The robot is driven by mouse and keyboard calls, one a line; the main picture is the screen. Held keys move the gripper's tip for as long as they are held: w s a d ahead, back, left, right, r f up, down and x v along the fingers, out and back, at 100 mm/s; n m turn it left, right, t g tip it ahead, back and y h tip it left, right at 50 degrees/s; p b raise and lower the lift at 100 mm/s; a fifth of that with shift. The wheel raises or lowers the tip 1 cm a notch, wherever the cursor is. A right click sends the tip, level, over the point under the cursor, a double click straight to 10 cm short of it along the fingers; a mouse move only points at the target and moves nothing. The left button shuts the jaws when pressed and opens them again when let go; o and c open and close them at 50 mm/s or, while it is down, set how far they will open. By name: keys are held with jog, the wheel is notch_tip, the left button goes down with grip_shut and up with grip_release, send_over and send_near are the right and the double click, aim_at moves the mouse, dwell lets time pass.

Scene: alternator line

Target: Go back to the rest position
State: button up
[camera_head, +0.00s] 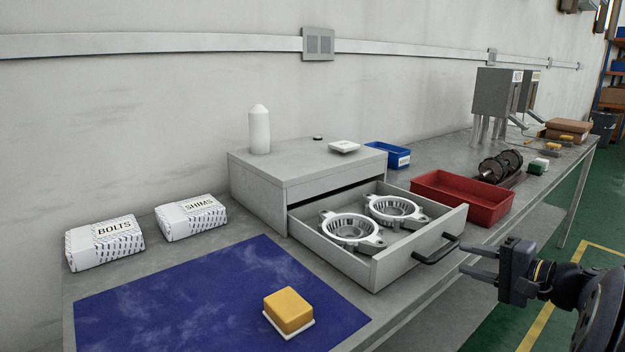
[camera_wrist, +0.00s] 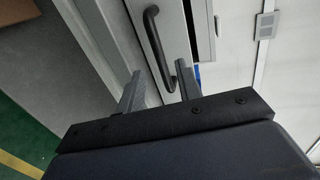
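My gripper (camera_head: 482,262) is at the right of the head view, just in front of the open drawer and near its dark handle (camera_head: 436,250). Its two fingers are apart with nothing between them. In the wrist view, my gripper (camera_wrist: 160,92) shows both fingers spread, with the black handle (camera_wrist: 156,45) beyond the fingertips. I cannot tell for sure whether a finger touches the handle. The drawer (camera_head: 376,268) is pulled out of the grey cabinet (camera_head: 258,188) and holds two silver ring-shaped housings (camera_head: 352,229).
A red bin (camera_head: 462,208) stands behind the drawer, with a blue bin (camera_head: 388,155) near it. A yellow block (camera_head: 288,310) lies on the blue mat (camera_head: 190,300). Packs marked BOLTS (camera_head: 104,244) and SHIMS (camera_head: 190,217) stand at left. Open floor lies beyond the bench's front edge.

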aim_at(447, 252)
jog(key=x, duration=0.4)
jog(key=shift+w+a, duration=0.2)
jog(key=shift+w, duration=0.05)
